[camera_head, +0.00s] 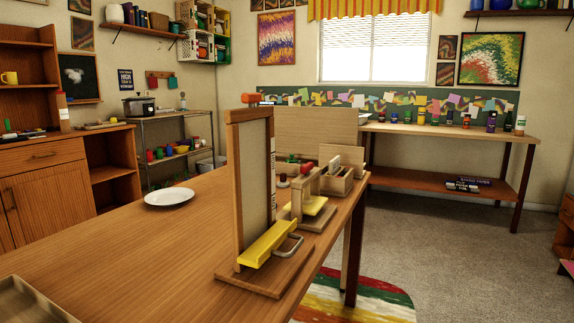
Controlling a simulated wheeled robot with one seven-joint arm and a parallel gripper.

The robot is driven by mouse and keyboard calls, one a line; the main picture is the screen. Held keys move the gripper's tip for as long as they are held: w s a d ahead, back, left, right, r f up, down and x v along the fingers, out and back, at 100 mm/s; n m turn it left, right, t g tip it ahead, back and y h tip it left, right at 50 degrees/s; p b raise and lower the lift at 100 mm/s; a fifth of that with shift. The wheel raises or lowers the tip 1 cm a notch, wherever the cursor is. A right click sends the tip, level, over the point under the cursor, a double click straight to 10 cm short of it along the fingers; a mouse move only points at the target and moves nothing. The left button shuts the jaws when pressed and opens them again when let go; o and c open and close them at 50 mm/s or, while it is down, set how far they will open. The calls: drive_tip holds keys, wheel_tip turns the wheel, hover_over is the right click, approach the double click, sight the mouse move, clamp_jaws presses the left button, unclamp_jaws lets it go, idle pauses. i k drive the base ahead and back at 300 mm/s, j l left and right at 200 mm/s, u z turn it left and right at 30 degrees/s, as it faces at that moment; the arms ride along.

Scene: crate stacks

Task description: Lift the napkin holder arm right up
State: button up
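A wooden stand with a tall upright framed panel (253,175) and a flat base (275,273) stands near the right edge of the wooden table. I take it to be the napkin holder, though I cannot be sure. A yellow bar (267,240) lies low across its front, just above the base. A grey metal loop (288,247) sits at the bar's right side. A smaller wooden piece (306,195) with a yellow part (314,206) stands behind it. I cannot tell which part the task names. My gripper is not in view.
The wooden table (130,255) is largely clear on the left, with a white plate (169,197) and a tray (32,304) at the lower left. A wooden box (337,180) stands behind the holder. Carpet (450,260) lies open to the right.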

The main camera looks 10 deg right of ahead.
sight(288, 160)
drive_tip(key=i, duration=0.2)
drive_tip(key=i+l+u, duration=0.1)
drive_tip(key=i+l, duration=0.2)
drive_tip(key=i+l+u, duration=0.1)
drive_tip(key=i+l, duration=0.15)
drive_tip(key=l, duration=0.15)
drive_tip(key=i+l+u, duration=0.1)
drive_tip(key=i+l, duration=0.15)
drive_tip(key=l, duration=0.15)
drive_tip(key=i+l+u, duration=0.1)
drive_tip(key=i+l, duration=0.15)
drive_tip(key=l, duration=0.15)
